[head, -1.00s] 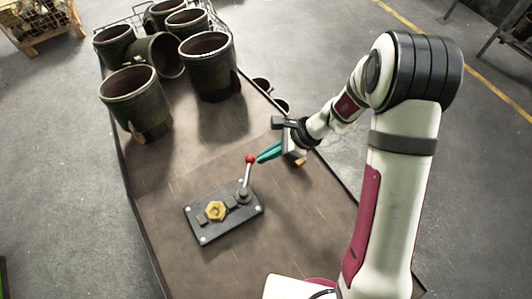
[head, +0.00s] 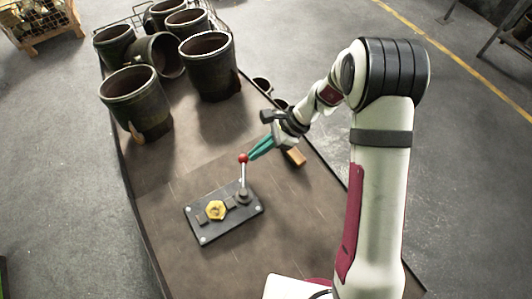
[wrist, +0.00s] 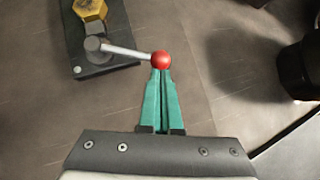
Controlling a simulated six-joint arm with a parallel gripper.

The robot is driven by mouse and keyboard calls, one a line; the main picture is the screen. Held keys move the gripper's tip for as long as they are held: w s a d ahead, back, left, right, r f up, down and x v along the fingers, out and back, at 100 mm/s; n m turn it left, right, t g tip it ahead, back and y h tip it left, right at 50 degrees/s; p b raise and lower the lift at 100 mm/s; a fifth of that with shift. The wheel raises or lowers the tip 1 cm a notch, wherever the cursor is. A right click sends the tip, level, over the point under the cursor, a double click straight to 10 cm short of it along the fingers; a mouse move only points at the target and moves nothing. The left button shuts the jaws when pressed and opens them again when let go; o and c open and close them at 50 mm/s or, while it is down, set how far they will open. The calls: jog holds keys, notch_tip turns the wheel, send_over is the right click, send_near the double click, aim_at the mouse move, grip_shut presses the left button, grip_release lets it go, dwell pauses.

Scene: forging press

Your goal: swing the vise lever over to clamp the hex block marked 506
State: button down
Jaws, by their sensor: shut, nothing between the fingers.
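The vise is a dark plate (head: 210,232) on the table, with a yellow hex block (head: 216,210) seated between small dark jaws. No number can be read on the block. The lever (head: 243,175) rises from a pivot at the plate's right end and ends in a red ball (head: 243,157). My gripper (head: 252,154) has teal fingers, shut and empty, with the tips at the red ball's right side. In the wrist view the fingertips (wrist: 161,72) meet the red ball (wrist: 161,59). The block (wrist: 90,9) is partly cut off at the top there.
A small orange-brown block (head: 296,157) lies near the right edge, behind my gripper. The table left of the vise is clear.

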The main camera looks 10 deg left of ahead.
jog(key=a+n+g+h, duration=0.1)
jog(key=a+n+g, duration=0.1)
jog(key=a+n, duration=0.1)
jog(key=shift+s+a+n, duration=0.15)
jog(key=shift+a+n, duration=0.1)
jog(key=shift+n, duration=0.05)
jog(key=a+n+h, duration=0.1)
jog(key=s+a+n+g+h, duration=0.1)
jog(key=a+n, duration=0.1)
jog(key=shift+s+n+g, duration=0.15)
jog(key=shift+n+g, duration=0.15)
jog(key=s+a+n+h, duration=0.1)
jog(key=n, duration=0.1)
jog(key=s+a+n+g+h, duration=0.1)
jog(key=n, duration=0.1)
jog(key=shift+s+a+h, duration=0.25)
jog(key=shift+a+h, duration=0.1)
jog(key=shift+h, duration=0.05)
jog(key=shift+s+a+n+h, duration=0.25)
jog(key=shift+s+n+h, duration=0.1)
jog(key=shift+s+n, duration=0.15)
jog(key=shift+s+a+n+h, duration=0.25)
jog(key=shift+s+n+h, duration=0.15)
jog(key=shift+n, duration=0.2)
jog(key=shift+s, duration=0.15)
jog(key=shift+s+f, duration=0.1)
jog(key=v, duration=0.8)
jog(key=shift+a, duration=0.15)
